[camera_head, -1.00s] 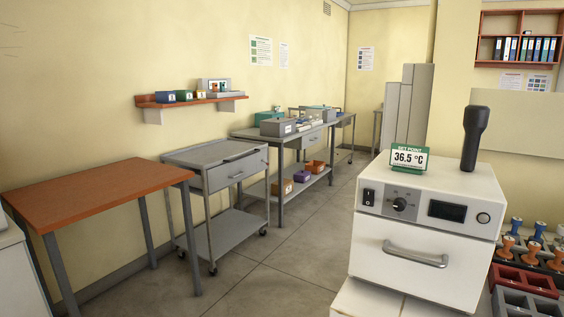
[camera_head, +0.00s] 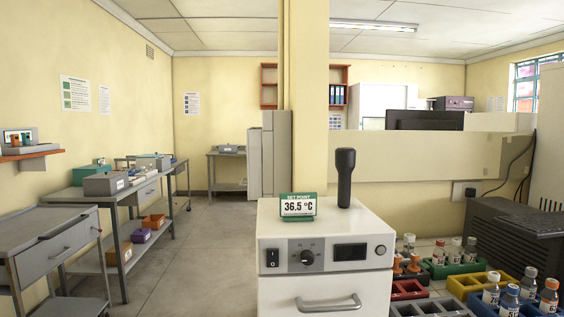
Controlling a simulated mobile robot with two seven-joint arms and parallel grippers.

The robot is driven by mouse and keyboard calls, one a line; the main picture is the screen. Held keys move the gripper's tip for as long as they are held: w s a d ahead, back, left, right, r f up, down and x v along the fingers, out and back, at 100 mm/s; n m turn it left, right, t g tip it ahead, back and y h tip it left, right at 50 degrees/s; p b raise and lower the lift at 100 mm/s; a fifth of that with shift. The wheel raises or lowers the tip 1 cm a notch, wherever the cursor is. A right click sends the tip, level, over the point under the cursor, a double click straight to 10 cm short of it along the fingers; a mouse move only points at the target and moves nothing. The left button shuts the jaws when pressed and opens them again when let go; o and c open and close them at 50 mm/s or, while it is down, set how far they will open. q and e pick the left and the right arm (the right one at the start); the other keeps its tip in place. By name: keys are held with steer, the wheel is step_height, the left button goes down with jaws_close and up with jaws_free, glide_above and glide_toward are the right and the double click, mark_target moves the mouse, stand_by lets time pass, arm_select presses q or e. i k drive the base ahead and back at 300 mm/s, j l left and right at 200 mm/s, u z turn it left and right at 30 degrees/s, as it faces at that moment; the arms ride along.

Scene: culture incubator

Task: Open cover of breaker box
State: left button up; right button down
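No breaker box with a cover can be made out in the head view. A white incubator (camera_head: 323,292) stands in front of me, with a black switch, a knob, a dark display and a grey door handle (camera_head: 329,303). Its front door looks shut. A set point sign (camera_head: 298,206) reading 36.5 °C and a black upright handle-like object (camera_head: 345,178) stand on its top. Neither of my grippers is in view.
Bottle racks in green (camera_head: 455,267), yellow and grey stand right of the incubator. A black ribbed unit (camera_head: 512,232) is at the far right. A grey cart (camera_head: 50,238) and long bench (camera_head: 105,196) line the left wall. Open floor (camera_head: 195,264) lies between.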

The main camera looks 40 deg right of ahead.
mark_target(255, 179)
steer(key=i+j+z, duration=0.15)
steer(key=j+z, duration=0.25)
steer(key=i+j+z, duration=0.15)
steer(key=j+z, duration=0.3)
steer(key=i+j+z, duration=0.1)
steer(key=j+z, duration=0.3)
steer(key=j, duration=0.15)
steer(key=j+z, duration=0.35)
steer(key=j, duration=0.15)
steer(key=i+j, duration=0.15)
steer(key=i, duration=0.25)
steer(key=i+j+u, duration=0.1)
steer(key=i, duration=0.25)
steer(key=i+j, duration=0.2)
steer(key=i, duration=0.2)
